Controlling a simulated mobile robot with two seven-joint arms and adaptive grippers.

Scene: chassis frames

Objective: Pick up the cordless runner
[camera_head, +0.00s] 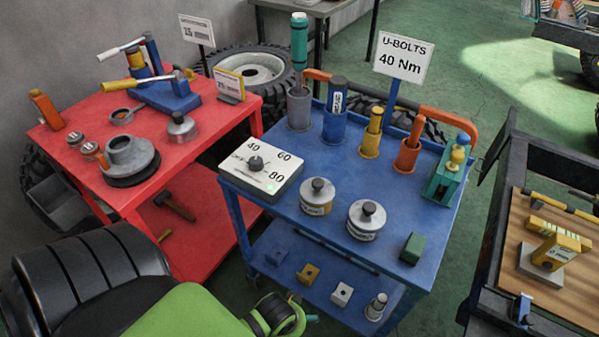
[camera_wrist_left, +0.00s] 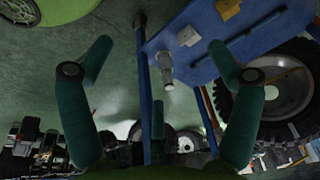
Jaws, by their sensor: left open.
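A tall teal-green tool (camera_head: 299,42) stands upright in a grey holder (camera_head: 299,108) at the back left of the blue cart's top. It looks most like the cordless runner, but I cannot be sure from its shape. My left gripper (camera_head: 302,309) is low at the bottom of the head view, in front of the blue cart and well below its top, far from that tool. In the left wrist view its two dark green fingers (camera_wrist_left: 160,60) are spread wide with nothing between them. The tool is not recognisable in the left wrist view. My right gripper is not in view.
The blue cart (camera_head: 400,270) also holds several coloured holders, a dial box (camera_head: 260,171), two knobbed canisters and a green block (camera_head: 411,249). Small blocks and a silver cylinder (camera_head: 376,307) lie on its lower shelf. A red cart (camera_head: 185,160) stands left, a wood-topped bench (camera_head: 510,270) right.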

